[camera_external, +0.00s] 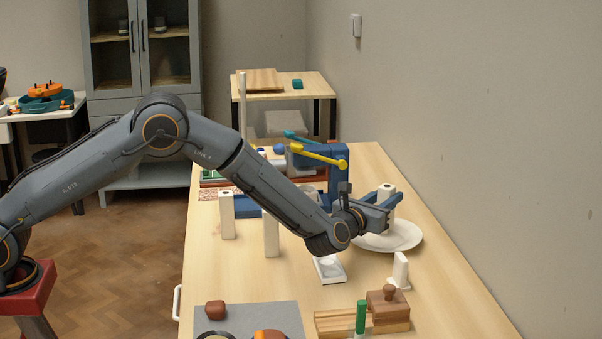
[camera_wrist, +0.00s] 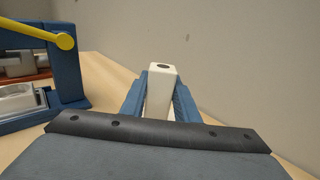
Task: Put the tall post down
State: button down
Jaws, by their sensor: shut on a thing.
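A white post (camera_external: 387,189) with a dark hole in its top stands upright between the blue jaws of my gripper (camera_external: 382,201). In the wrist view its top (camera_wrist: 161,80) rises between the two blue fingers, which are shut on it. The post is over or beside a white round plate (camera_external: 407,238) near the wall side of the table. Its lower end is largely hidden by the jaws, so I cannot tell whether it touches anything. Two other white posts, a shorter one (camera_external: 227,217) and a longer one (camera_external: 271,238), stand left of my forearm.
A blue press with a yellow lever (camera_external: 320,155) stands behind my gripper. A small white dish block (camera_external: 329,269), a white wedge (camera_external: 400,270), wooden blocks (camera_external: 388,310) and a grey mat (camera_external: 270,318) are nearer the front. The table's right front (camera_external: 450,300) is bare.

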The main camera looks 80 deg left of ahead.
jog(key=shift+f+b, duration=0.35)
jog(key=shift+f, duration=0.15)
jog(key=c, duration=1.4)
grip_release()
jog(key=shift+o, duration=0.2)
jog(key=shift+r, duration=0.1)
jog(key=shift+r+p, duration=0.25)
jog(key=shift+p, duration=0.1)
jog(key=b+v, duration=0.2)
jog(key=v, duration=1)
jog(key=shift+r, duration=0.3)
